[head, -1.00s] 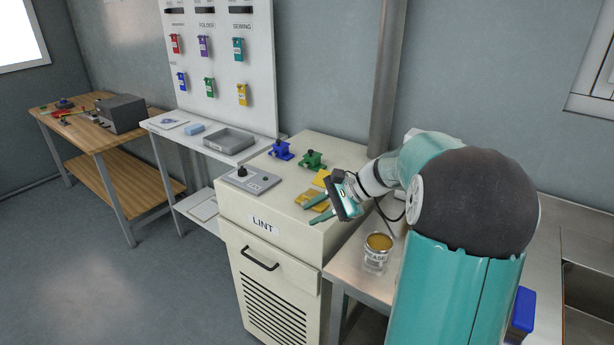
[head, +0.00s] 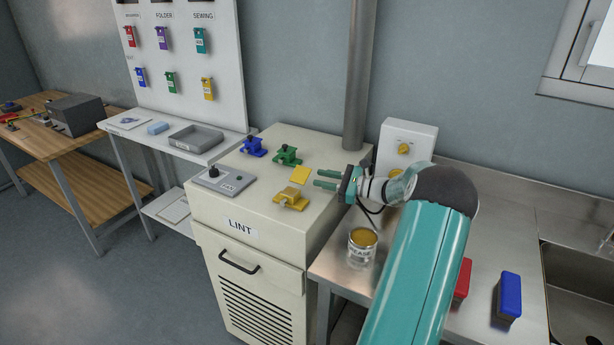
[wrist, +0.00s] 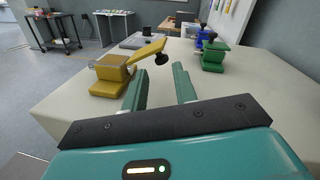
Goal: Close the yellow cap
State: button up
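The yellow device sits on top of the cream LINT cabinet. Its yellow base block (head: 290,200) is near the cabinet's front right. Its yellow cap (head: 300,174) is swung open, away from the base. In the wrist view, the base (wrist: 110,72) is on the left and the cap (wrist: 146,50) slants up to the right, a black knob (wrist: 161,59) hanging under its free end. My gripper (head: 316,178) is open and empty, to the right of the cap, fingers pointing left. In the wrist view the cap's free end shows beyond the gap between the fingertips (wrist: 160,68).
Green (head: 287,157) and blue (head: 253,147) devices stand behind, near a grey knob panel (head: 222,180). A wall box (head: 407,146) and a pipe (head: 360,75) rise behind my wrist.

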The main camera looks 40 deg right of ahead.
aim_at(302, 177)
jog(key=shift+x, duration=2.15)
grip_shut()
